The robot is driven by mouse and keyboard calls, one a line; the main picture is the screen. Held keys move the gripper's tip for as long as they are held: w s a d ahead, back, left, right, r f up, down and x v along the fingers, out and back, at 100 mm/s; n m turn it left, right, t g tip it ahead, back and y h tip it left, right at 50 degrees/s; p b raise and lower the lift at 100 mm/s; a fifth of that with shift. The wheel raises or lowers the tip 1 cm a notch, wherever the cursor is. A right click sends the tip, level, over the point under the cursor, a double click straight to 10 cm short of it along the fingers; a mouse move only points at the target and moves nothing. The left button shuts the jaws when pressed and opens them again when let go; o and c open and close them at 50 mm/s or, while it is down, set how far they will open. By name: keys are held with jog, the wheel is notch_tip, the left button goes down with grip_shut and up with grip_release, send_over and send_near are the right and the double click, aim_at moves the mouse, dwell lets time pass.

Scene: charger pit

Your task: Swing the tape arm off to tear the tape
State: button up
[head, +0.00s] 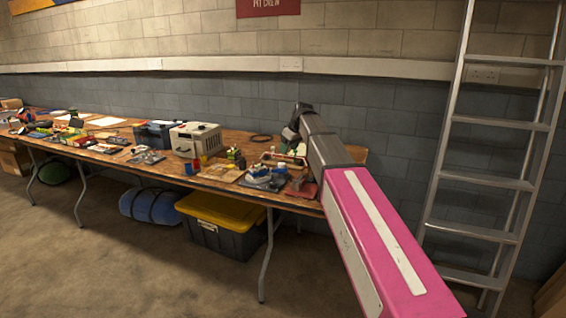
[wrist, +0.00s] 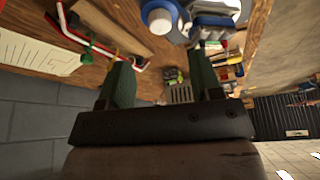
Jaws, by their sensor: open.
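My gripper (wrist: 163,72) is open, its two green fingers spread apart with nothing held between them. In the head view it is mostly hidden by my pink and grey arm, over the right end of the workbench (head: 345,155). A blue and white roll-like item (wrist: 160,17) lies beyond the fingers at the top of the wrist view. A bent red and white bar (wrist: 75,36) is on the bench to the left of the fingers. I cannot tell for sure which part is the tape arm. No stretched tape is clear.
A beige case (head: 196,140) and many small tools crowd the bench. A ladder (head: 490,184) stands at right. A yellow-lidded bin (head: 221,211) is underneath. Floor at front left is clear.

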aim_at(282, 163)
jog(key=x, duration=0.8)
jog(key=shift+w+a+f, duration=0.1)
jog(key=shift+a+f, duration=0.05)
jog(key=shift+f, duration=0.2)
jog(key=c, duration=0.9)
